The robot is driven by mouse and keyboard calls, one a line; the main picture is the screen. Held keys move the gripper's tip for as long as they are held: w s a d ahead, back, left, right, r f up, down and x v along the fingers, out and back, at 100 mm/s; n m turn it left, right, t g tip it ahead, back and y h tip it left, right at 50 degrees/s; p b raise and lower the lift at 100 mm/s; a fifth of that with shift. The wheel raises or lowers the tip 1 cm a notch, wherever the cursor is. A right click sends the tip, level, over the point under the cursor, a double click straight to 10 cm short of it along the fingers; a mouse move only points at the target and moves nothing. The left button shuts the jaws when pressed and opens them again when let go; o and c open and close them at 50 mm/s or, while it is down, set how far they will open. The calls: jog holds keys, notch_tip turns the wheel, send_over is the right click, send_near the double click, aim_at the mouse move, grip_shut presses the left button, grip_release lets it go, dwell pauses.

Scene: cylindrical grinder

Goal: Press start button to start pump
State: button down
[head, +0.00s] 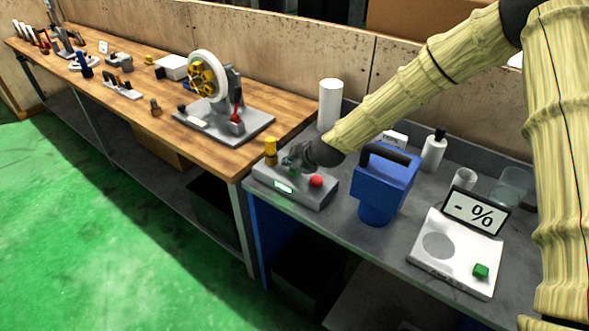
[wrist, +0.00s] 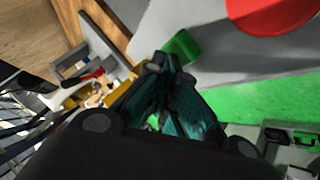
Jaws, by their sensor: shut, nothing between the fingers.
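The pump's control box (head: 322,196) is a grey housing on the grey bench, with a small lit display (head: 284,187) on its front. A red button (head: 316,181) sits on its top right; it shows large in the wrist view (wrist: 270,10). A green button (wrist: 182,46) sits beside it, mostly hidden by my gripper in the head view. My gripper (head: 291,160) is shut and empty, pointing down over the box. In the wrist view its fingertips (wrist: 170,62) are right at the edge of the green button. I cannot tell whether they touch it.
A yellow knob-like piece (head: 270,150) stands at the box's left end. A blue device with a black handle (head: 383,190) stands close on the right. A white cylinder (head: 330,103) is behind. A white instrument (head: 455,262) with a "- %" display is further right.

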aim_at(292, 171)
dwell(0.5)
jog(key=shift+r+p, duration=0.45)
jog(key=shift+r, duration=0.45)
jog(key=shift+r, duration=0.1)
notch_tip(292, 171, up, 5)
jog(key=shift+f+p, duration=0.1)
jog(key=shift+p, duration=1.15)
